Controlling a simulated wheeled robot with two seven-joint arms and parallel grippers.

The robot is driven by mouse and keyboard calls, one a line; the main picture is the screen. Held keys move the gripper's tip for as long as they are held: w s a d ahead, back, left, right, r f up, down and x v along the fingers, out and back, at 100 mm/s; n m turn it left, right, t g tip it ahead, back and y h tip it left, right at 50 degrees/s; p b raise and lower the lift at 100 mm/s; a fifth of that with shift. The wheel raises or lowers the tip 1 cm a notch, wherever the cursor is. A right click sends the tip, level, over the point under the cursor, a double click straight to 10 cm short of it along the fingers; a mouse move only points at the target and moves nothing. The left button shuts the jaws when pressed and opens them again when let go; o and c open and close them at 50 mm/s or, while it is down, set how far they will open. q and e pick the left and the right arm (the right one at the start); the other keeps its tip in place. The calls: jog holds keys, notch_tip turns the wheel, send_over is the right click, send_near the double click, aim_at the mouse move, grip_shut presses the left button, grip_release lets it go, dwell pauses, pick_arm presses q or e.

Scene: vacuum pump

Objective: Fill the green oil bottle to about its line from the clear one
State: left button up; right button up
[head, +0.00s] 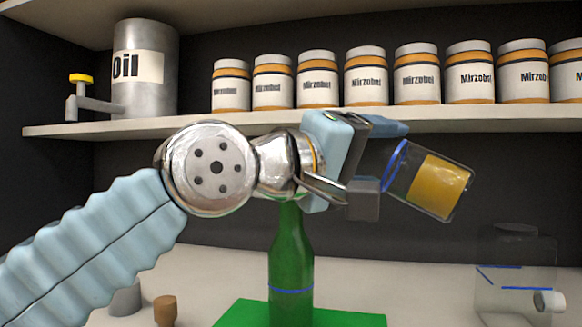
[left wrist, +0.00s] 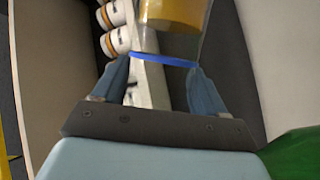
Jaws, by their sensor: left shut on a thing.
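The green oil bottle (head: 292,262) stands upright on a green mat (head: 345,317), with a blue line low on its body. Its top is hidden behind my left arm, and its fill level cannot be told. My left gripper (head: 378,165) is shut on the clear bottle (head: 405,190), above and right of the green bottle. The clear bottle is tilted, with yellow oil toward its lower right end and a blue ring near the gripper. The left wrist view shows the clear bottle's blue ring (left wrist: 163,60) between the fingers.
A see-through vessel (head: 515,275) with blue lines and a white knob stands at right. A cork-brown plug (head: 165,310) stands at front left. The shelf (head: 420,118) behind carries an Oil can (head: 146,70) with a yellow-handled tap and several labelled jars (head: 318,80).

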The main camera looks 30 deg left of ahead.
pick_arm(q)
jog(key=shift+d+r+n+t, duration=0.1)
jog(key=shift+r+n+t, duration=0.2)
jog(key=shift+r+n, duration=0.4)
dwell(1.5)
